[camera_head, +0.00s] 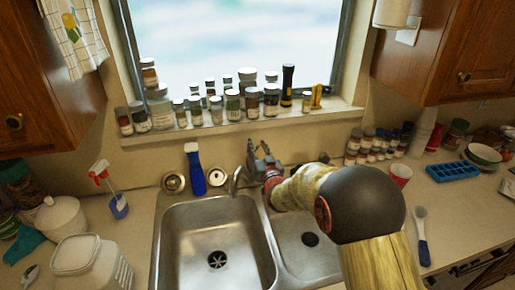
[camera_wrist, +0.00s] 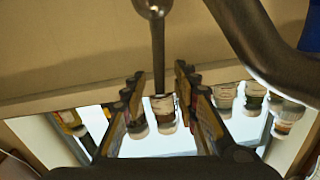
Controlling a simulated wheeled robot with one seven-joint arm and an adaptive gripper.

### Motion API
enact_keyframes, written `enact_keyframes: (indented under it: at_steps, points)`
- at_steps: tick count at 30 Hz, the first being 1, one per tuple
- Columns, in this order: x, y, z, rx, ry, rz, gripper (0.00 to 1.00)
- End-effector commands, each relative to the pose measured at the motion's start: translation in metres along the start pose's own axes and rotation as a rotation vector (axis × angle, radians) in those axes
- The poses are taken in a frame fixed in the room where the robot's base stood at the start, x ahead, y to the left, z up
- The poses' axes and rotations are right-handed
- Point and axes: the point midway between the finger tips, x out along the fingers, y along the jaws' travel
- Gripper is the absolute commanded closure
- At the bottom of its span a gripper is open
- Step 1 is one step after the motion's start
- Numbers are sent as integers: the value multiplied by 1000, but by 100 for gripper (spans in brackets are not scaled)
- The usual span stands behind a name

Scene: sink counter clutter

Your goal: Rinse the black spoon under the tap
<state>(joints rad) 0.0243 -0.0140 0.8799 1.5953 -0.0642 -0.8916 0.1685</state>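The metal tap (camera_head: 238,180) stands behind the double sink, its spout over the left basin. My gripper (camera_head: 259,150) is just right of the tap, with its two fingers apart. In the wrist view, which looks upside down, the gripper (camera_wrist: 160,75) is open. A thin dark metal rod with a rounded end, apparently the tap's lever (camera_wrist: 157,45), shows between the fingertips; I cannot tell if either finger touches it. The curved spout (camera_wrist: 265,45) passes close at the upper right. I cannot make out a black spoon in either view. No running water shows.
The left basin (camera_head: 180,240) looks empty; my arm covers part of the right basin (camera_head: 290,227). Several jars (camera_head: 232,106) line the windowsill. A brush (camera_head: 421,238) and a red cup (camera_head: 400,174) are on the right counter.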

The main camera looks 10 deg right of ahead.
Motion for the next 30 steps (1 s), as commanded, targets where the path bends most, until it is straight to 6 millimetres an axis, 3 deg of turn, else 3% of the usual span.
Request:
enact_keyframes:
  at_steps: [5,21,30]
  points:
    - [0,0,0,0,0,0,70]
    - [0,0,0,0,0,0,100]
    - [0,0,0,0,0,1,100]
